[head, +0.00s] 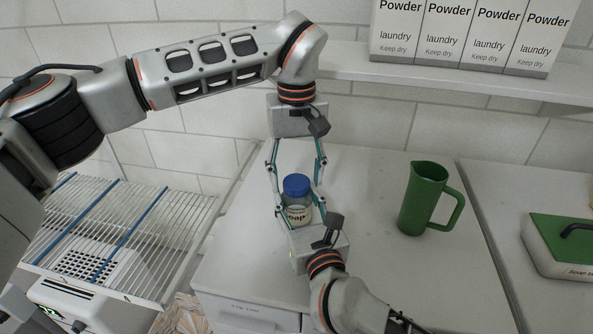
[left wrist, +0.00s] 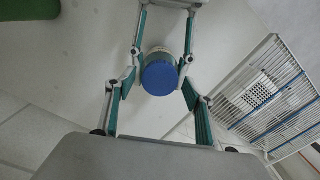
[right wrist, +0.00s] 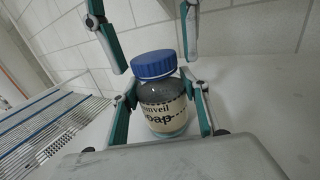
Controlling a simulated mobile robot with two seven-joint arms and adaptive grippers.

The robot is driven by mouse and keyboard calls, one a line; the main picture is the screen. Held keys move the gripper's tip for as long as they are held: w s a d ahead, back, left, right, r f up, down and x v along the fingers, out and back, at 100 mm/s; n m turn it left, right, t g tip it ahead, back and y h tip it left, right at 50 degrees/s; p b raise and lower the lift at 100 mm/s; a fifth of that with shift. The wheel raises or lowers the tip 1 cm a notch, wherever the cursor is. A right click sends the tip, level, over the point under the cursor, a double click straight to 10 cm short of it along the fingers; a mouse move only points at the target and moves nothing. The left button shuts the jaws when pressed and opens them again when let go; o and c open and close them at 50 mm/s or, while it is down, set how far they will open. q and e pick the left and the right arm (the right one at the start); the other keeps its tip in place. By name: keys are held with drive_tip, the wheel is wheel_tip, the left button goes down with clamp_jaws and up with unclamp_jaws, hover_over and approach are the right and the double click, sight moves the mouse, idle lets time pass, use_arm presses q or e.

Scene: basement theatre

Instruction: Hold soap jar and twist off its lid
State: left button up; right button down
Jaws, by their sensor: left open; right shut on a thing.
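The soap jar (head: 297,212) stands upright on the white counter, a clear jar with a cream label; it also shows in the right wrist view (right wrist: 163,112). Its blue lid (head: 296,184) is on top, and in the left wrist view the lid (left wrist: 160,76) lies between the left fingers. My right gripper (head: 294,217) is shut on the jar's body from the front, low down. My left gripper (head: 296,190) comes from above, open, with its fingers on either side of the lid and apart from it.
A green pitcher (head: 424,198) stands to the right on the counter (head: 375,270). A white wire rack (head: 120,235) is at the left. Powder boxes (head: 460,35) stand on a wall shelf (head: 400,82) above. A green-topped container (head: 565,243) is at the far right.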

use_arm(q)
drive_tip(key=shift+c, duration=0.3)
drive_tip(key=c, duration=1.1)
